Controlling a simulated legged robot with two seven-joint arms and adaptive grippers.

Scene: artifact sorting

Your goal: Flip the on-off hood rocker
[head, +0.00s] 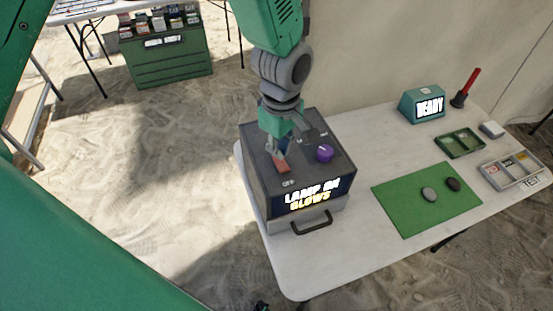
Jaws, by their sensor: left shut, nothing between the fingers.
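The hood (258,180) is a dark grey box standing on the left end of the white table. Its top carries a red rocker (282,165) with an "OFF" label in front of it, and a purple knob (325,153) to the right. A lit sign (312,194) on its front reads "LAMP ON GLOWS". My left gripper (275,153) is shut and empty, pointing down at the far end of the rocker. I cannot tell whether its tips touch the rocker. The gripper partly hides the rocker's far end. My right gripper is not in view.
A drawer handle (312,223) sticks out at the hood's front. To the right lie a green mat (407,213) with two stones, a green tray (441,148), a grey tray (494,179) and a teal "READY" box (410,112). Bare tabletop lies between hood and mat.

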